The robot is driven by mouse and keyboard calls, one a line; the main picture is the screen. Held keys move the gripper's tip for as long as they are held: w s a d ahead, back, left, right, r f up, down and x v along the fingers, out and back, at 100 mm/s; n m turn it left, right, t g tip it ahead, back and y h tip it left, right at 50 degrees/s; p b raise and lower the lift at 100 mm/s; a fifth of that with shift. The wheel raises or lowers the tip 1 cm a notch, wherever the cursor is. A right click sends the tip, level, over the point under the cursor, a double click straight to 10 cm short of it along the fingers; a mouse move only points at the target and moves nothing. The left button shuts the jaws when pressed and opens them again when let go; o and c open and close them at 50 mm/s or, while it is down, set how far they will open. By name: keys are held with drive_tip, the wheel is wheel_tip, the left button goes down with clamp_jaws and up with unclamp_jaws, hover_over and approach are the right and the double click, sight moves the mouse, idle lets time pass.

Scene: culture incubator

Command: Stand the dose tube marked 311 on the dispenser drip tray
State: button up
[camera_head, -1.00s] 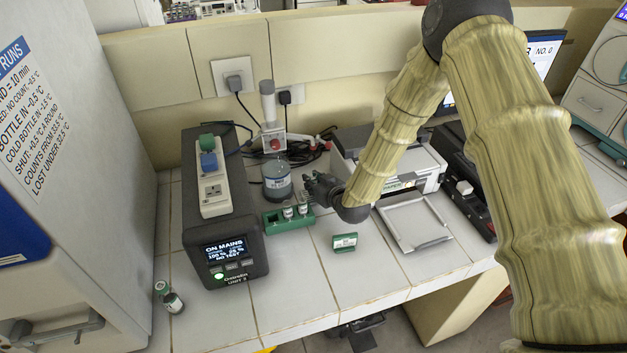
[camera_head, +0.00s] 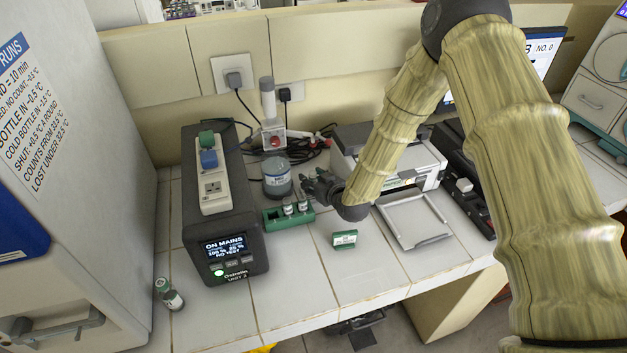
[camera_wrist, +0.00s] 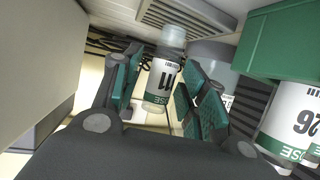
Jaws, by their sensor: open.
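My gripper (camera_wrist: 163,88) is open in the wrist view, its green-padded fingers on either side of a clear-capped tube (camera_wrist: 160,84). The tube's white label shows "11"; any digit before that is not visible. In the head view my gripper (camera_head: 312,182) is beside a grey labelled jar (camera_head: 277,180), behind a green rack (camera_head: 273,222) with two small tubes (camera_head: 296,206). I cannot make out the drip tray.
A black power unit (camera_head: 228,255) stands left of the rack. The front bench tiles are mostly clear.

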drive_tip(key=shift+s+d+r, duration=0.1)
drive_tip(key=shift+r, duration=0.05)
drive_tip(key=b+v, duration=0.4)
drive_tip(key=v, duration=0.7)
drive_tip(key=shift+s+d+r+b, duration=0.15)
drive_tip(key=shift+s+d+b, duration=0.05)
drive_tip(key=shift+s+b, duration=0.1)
idle(0.9)
